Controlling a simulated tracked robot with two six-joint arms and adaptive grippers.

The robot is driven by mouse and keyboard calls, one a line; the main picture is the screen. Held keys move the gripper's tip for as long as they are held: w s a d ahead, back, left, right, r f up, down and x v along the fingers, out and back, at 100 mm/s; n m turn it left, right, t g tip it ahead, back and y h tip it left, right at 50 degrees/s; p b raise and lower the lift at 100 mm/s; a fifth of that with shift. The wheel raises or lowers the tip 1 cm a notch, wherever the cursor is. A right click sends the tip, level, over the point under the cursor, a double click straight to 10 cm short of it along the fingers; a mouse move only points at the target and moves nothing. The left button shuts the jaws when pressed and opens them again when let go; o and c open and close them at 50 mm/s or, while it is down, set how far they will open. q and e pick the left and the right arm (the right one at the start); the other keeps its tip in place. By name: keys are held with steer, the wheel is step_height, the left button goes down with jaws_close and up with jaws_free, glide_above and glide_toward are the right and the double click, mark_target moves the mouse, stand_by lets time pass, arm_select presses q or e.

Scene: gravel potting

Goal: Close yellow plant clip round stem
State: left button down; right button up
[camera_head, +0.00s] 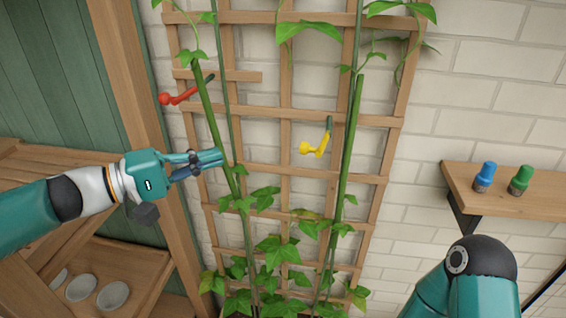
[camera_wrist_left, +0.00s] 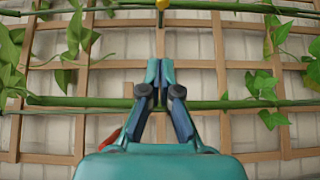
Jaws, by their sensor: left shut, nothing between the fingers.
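The yellow plant clip (camera_head: 314,148) is at the left side of the right-hand green stem (camera_head: 350,140), its yellow lever sticking out to the left. I cannot tell whether it encircles the stem. A bit of yellow shows at the top edge of the left wrist view (camera_wrist_left: 162,4). My left gripper (camera_head: 221,156) is shut and empty, by the left-hand stem (camera_head: 215,125) and well left of the yellow clip. In the left wrist view its fingertips (camera_wrist_left: 160,72) meet in front of a stem. My right gripper is out of view; only my right arm shows.
A red clip (camera_head: 176,98) sits by the left stem, above my left gripper. A wooden trellis (camera_head: 285,80) stands against a white brick wall. A shelf (camera_head: 545,190) at right holds a blue bottle (camera_head: 485,177) and a green bottle (camera_head: 521,180). Leaves crowd the lower trellis.

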arm_select(q)
steer(key=shift+w+d+f, duration=0.1)
steer(key=shift+d, duration=0.05)
steer(key=s+d+p+x, duration=0.1)
steer(key=p+x, duration=0.3)
steer(key=x, duration=0.8)
steer(key=shift+s+d+f, duration=0.2)
steer(key=shift+s+d, duration=0.2)
steer(key=shift+s, duration=0.25)
